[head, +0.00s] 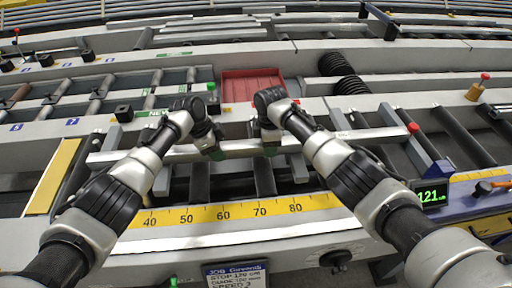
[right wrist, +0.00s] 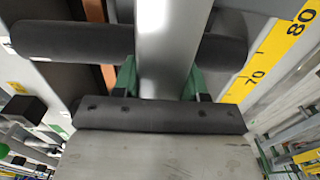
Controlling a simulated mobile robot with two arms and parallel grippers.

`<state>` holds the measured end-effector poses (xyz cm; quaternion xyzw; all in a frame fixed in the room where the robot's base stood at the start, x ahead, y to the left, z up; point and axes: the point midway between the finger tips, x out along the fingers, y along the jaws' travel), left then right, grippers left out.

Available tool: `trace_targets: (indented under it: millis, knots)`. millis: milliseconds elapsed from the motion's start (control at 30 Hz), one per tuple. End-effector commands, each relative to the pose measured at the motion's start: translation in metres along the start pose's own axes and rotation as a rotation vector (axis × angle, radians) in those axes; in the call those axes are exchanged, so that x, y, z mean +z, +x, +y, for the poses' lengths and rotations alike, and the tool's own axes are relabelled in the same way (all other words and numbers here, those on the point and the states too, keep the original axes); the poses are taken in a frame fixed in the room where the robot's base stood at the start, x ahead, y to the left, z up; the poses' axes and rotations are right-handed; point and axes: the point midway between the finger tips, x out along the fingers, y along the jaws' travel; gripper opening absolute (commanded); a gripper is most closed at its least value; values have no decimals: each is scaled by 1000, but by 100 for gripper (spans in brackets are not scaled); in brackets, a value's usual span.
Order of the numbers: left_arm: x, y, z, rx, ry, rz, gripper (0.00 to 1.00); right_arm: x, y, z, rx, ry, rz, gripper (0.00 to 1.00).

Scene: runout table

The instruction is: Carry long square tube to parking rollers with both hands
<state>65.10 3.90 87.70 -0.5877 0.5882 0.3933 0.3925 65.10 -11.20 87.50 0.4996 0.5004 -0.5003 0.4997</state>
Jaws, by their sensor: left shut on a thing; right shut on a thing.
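The long square tube (head: 240,148) is a silver bar running left to right across the head view, over dark rollers (head: 200,182). A red cap (head: 413,127) shows at its right end. My left gripper (head: 215,153) is shut on the tube left of its middle. My right gripper (head: 271,148) is shut on it a short way to the right. In the right wrist view the tube (right wrist: 165,50) passes between the green fingers of my right gripper (right wrist: 160,84). A dark roller (right wrist: 70,40) shows behind the tube. I cannot tell whether the tube touches the rollers.
A yellow scale (head: 240,211) runs along the front edge. A red tray (head: 252,86) lies behind the grippers. More rollers (head: 95,95) lie at the back left beside a green label. A black ribbed hose (head: 345,75) and a green number display (head: 431,195) are on the right.

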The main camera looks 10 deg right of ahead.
Motion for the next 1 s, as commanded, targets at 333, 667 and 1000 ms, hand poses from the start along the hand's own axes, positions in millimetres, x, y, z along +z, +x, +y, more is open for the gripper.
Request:
trace_targets:
  millis: [333, 667, 1000]
  knots:
    - [-9, -20, 0, -1, 0, 4, 0, 0, -22, 1, 4, 0, 0, 0]
    - [-24, -56, -1, -2, -1, 6, 0, 1, -62, 2, 6, -1, -3, 0]
    - [-38, -91, 0, -1, -1, 4, 0, 1, -100, 1, 5, 0, -2, 0]
